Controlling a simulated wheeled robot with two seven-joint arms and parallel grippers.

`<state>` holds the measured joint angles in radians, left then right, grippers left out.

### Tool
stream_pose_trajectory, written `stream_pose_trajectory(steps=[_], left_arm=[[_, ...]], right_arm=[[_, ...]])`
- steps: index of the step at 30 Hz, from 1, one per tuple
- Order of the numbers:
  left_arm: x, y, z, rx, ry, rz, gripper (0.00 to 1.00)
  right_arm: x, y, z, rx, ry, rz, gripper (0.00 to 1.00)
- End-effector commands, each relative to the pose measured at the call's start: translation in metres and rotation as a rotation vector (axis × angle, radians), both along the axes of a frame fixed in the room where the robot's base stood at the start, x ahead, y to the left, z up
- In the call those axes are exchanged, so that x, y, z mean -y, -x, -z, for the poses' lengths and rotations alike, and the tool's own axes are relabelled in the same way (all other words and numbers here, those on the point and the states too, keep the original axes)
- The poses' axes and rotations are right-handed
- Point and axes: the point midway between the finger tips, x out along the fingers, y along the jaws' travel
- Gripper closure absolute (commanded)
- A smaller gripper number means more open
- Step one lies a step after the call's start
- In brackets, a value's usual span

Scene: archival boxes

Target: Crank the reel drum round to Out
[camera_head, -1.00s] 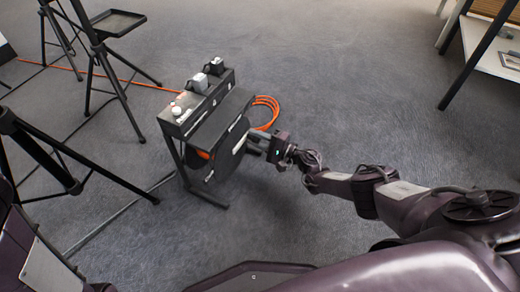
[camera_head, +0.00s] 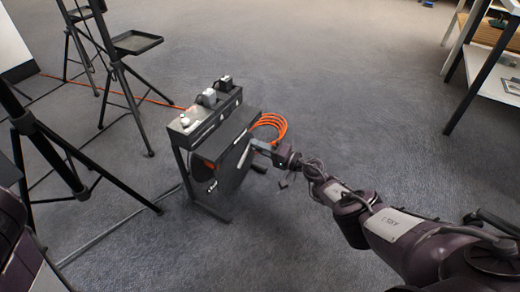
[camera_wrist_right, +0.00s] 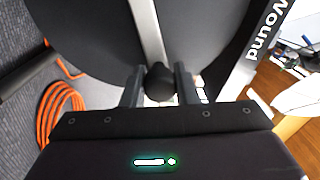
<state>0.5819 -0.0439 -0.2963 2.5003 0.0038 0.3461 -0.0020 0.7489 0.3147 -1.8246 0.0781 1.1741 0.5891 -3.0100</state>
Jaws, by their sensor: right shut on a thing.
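The cable reel (camera_head: 204,126) is a dark stand on the floor, left of centre in the head view, with a black drum (camera_head: 229,174) on its side facing me. The drum fills the upper wrist view (camera_wrist_right: 100,35), crossed by a silver crank arm (camera_wrist_right: 149,32) ending in a dark round knob (camera_wrist_right: 159,83). My right gripper (camera_head: 262,150) is at the drum's side. Its fingers (camera_wrist_right: 159,88) are shut around the knob. A label reading "Wound" (camera_wrist_right: 265,30) shows at right. I cannot read "Out" anywhere. My left gripper is out of view.
An orange cable coil (camera_head: 272,124) lies behind the reel. Black tripods (camera_head: 128,90) stand to the left, one bearing a small tray (camera_head: 138,42). An orange cable (camera_head: 145,95) and dark cables run over the floor. A shelf table (camera_head: 490,75) is at upper right. The carpet between is clear.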

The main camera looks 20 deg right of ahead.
Motion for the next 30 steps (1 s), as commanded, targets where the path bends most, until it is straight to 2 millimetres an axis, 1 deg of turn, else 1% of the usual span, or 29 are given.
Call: stream_pose_trajectory(steps=[6, 21, 22, 26, 30], left_arm=[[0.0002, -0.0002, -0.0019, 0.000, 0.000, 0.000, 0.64], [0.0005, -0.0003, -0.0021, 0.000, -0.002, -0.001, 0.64], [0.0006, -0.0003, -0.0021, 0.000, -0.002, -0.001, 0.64], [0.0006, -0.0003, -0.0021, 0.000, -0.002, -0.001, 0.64], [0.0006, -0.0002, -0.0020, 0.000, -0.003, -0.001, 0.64]], right_arm=[[-0.0033, 0.0027, -0.0024, 0.031, 0.044, -0.006, 1.00], [-0.0047, 0.0034, -0.0041, 0.045, 0.055, -0.010, 1.00], [-0.0047, 0.0034, -0.0041, 0.045, 0.055, -0.010, 0.69], [-0.0041, 0.0030, -0.0044, 0.044, 0.054, -0.007, 0.52], [-0.0035, 0.0025, -0.0047, 0.044, 0.054, -0.006, 0.52]])
